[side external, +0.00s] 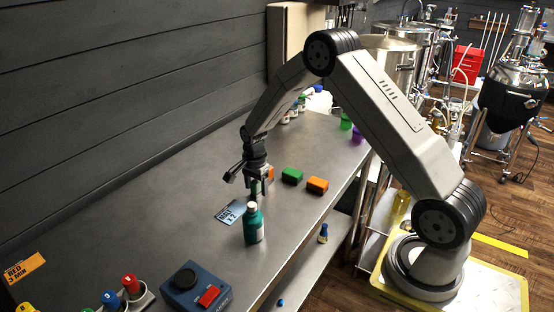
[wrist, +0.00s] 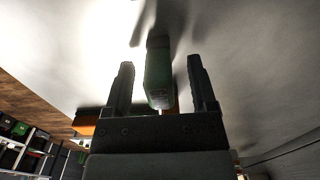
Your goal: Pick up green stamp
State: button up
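A green upright piece (wrist: 158,75), which looks like the green stamp, stands between the fingers of my gripper (wrist: 160,64) in the wrist view. A gap shows on each side of it, so the fingers are open around it and do not grip it. In the side view my gripper (side external: 256,191) points down close over the table, and a pale green piece shows between the fingers. Its lower end is partly hidden by the teal bottle (side external: 253,225) with a white cap in front.
A green block (side external: 292,175) and an orange block (side external: 317,185) lie to the right on the metal table (side external: 150,205). A blue card (side external: 231,211) lies left of the bottle. A blue box with a red switch (side external: 196,288) stands at the front. The table's left side is mostly clear.

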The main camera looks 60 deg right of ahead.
grip_shut()
jog(key=shift+r, duration=0.15)
jog(key=shift+r, duration=0.9)
jog(key=s+a+r, duration=0.3)
jog(key=s+r, duration=0.8)
jog(key=s, duration=0.2)
jog(key=shift+s, duration=0.35)
